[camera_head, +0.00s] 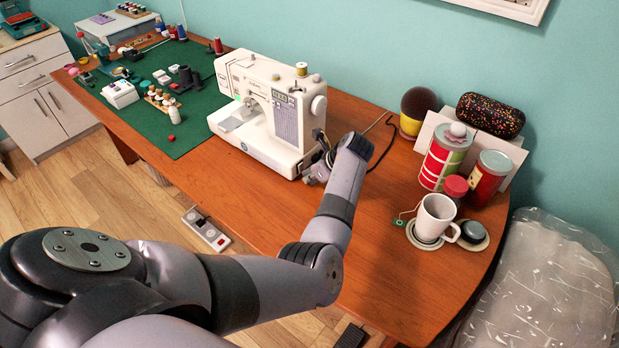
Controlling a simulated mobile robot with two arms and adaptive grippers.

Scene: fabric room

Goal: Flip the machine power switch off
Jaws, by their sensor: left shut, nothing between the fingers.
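A white sewing machine (268,107) stands on the wooden table near the middle of the view. My left arm reaches in from the lower left, and my left gripper (310,178) is at the lower right end of the machine, close against its side. The gripper is small in the picture and partly hidden by my wrist; it looks shut and empty. The power switch is not visible; the gripper and wrist cover that part of the machine's side. I cannot tell whether the gripper touches it. My right gripper is not in view.
A white mug (434,217) on a saucer, a green-and-red canister (443,157) and a red tin (489,178) stand at the table's right end. A green mat (190,135) with sewing supplies lies at the left. The table front right of the machine is bare.

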